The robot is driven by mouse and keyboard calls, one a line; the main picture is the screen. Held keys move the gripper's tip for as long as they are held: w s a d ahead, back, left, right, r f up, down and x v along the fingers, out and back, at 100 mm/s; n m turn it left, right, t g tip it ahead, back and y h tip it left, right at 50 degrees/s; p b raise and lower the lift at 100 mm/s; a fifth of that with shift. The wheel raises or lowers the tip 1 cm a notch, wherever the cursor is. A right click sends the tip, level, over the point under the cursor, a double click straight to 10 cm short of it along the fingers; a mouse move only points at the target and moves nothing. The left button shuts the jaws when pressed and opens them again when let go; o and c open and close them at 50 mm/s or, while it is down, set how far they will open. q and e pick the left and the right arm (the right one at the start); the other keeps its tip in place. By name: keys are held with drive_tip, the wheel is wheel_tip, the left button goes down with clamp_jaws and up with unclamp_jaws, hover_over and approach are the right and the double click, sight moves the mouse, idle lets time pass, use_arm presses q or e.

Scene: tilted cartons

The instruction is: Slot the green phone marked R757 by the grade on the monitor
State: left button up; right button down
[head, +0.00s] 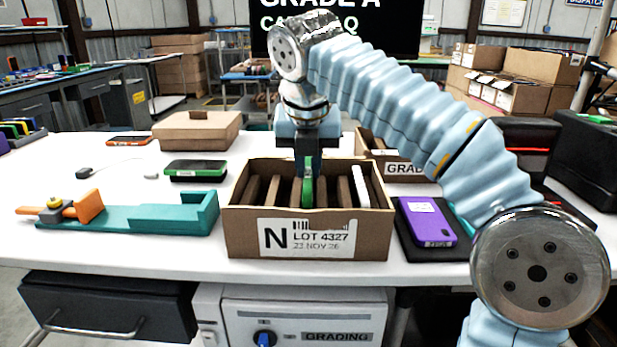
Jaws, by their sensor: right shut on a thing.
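A cardboard carton (240,235) marked N, LOT 4327, with upright dividers stands on the white table. My right gripper (307,170) points down over its middle, shut on a green phone (307,188). The phone is upright, its lower part inside a slot between dividers; its marking cannot be read. Another green-edged phone (195,170) lies flat left of the carton. The monitor (395,35) at the back reads GRADE A, with a second line partly hidden by my right arm. A second carton (405,170) with a GRADE label stands behind, partly hidden. My left gripper is not in view.
A purple phone (425,220) lies on a dark pad right of the carton. A teal fixture with an orange clamp (90,207) is at left. A closed brown box (197,130) and an orange-edged phone (128,141) lie behind. A white piece (360,187) stands in the carton's right slots.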

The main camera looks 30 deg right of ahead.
sight(309, 172)
drive_tip(key=shift+f, duration=1.4)
drive_tip(key=c, duration=1.3)
unclamp_jaws()
drive_tip(key=shift+f, duration=0.1)
drive_tip(key=shift+o, duration=1)
